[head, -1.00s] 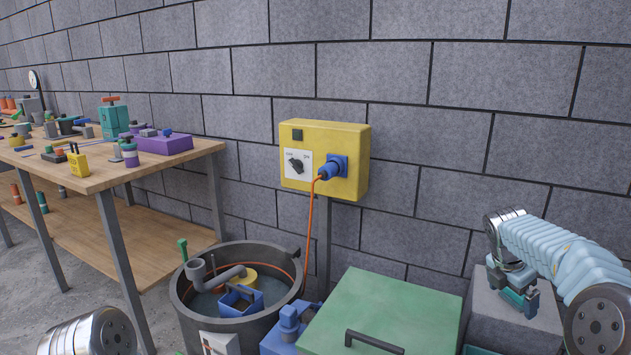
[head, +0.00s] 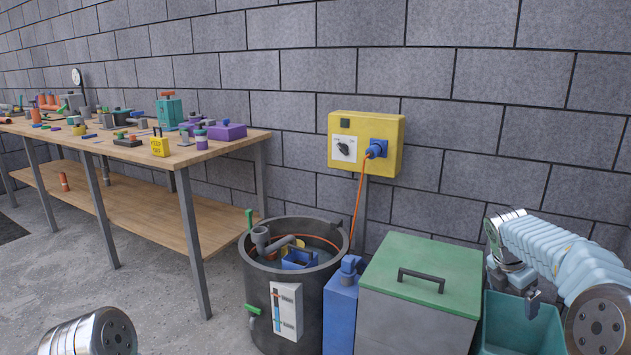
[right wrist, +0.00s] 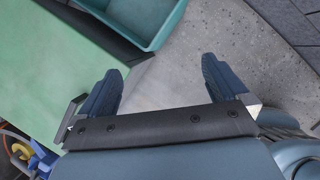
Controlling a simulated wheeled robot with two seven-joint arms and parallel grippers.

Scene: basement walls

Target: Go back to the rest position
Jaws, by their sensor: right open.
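My right arm comes in from the right in the head view, and its gripper (head: 523,290) hangs over a teal bin. In the right wrist view the gripper (right wrist: 162,88) has its two dark fingers spread apart, with nothing between them but grey floor behind. My left arm shows only as a silver joint at the bottom left of the head view; its gripper is out of view.
A dark round tub (head: 262,312) with pump parts stands in the middle. A blue container (head: 340,310) and a green-lidded box (head: 425,262) stand beside it, then the teal bin (head: 505,318). A wooden workbench (head: 105,150) with many items is at left. Floor is open before the bench.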

